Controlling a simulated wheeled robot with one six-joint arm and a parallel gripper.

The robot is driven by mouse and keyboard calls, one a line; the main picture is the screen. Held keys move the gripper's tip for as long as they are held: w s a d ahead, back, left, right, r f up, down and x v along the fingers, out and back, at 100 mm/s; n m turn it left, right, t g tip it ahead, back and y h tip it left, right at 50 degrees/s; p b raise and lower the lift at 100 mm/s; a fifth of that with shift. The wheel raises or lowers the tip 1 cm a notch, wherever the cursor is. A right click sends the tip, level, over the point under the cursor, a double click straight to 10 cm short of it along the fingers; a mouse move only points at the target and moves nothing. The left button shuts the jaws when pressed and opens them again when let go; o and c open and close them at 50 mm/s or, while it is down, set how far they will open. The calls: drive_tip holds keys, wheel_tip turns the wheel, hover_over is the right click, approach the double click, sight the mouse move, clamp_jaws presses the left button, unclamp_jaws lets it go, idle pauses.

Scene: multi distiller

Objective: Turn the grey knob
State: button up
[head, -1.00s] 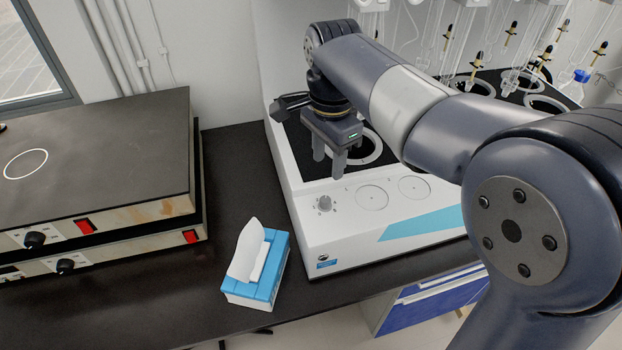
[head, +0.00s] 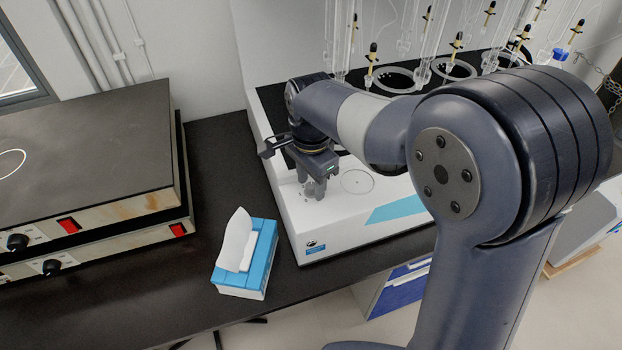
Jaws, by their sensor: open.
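The grey knob (head: 309,187) sits on the front left of the white distiller's (head: 300,225) sloping panel. My gripper (head: 312,186) points down at the knob, with its two fingers apart, one on either side of it. The fingers partly cover the knob. I cannot tell whether they touch it. Nothing is held.
A blue and white tissue box (head: 246,262) stands on the black bench left of the distiller. Stacked hot-plate units (head: 85,180) with black knobs and red switches are farther left. Glassware (head: 400,40) hangs above the distiller's back. Bare bench (head: 215,170) lies between.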

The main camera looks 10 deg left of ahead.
clamp_jaws()
idle(0.3)
